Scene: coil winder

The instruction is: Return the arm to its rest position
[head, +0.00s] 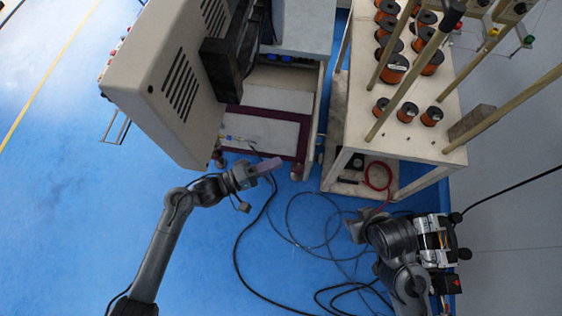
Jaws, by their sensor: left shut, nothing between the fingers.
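My left arm reaches up from the bottom left. Its gripper (268,167) has pale purple fingers that are shut with nothing between them. It points right, in front of the lower edge of the winding machine (160,80). My right arm is folded at the lower right, below the spool rack. Its gripper end (362,224) points up and left and shows only in part, so its fingers cannot be made out.
A pale rack (425,115) with several copper wire spools (396,68) and slanted rods stands at the upper right. A red cable loop (378,176) hangs at its lower shelf. Black cables (262,283) lie across the blue floor, which is clear at the left.

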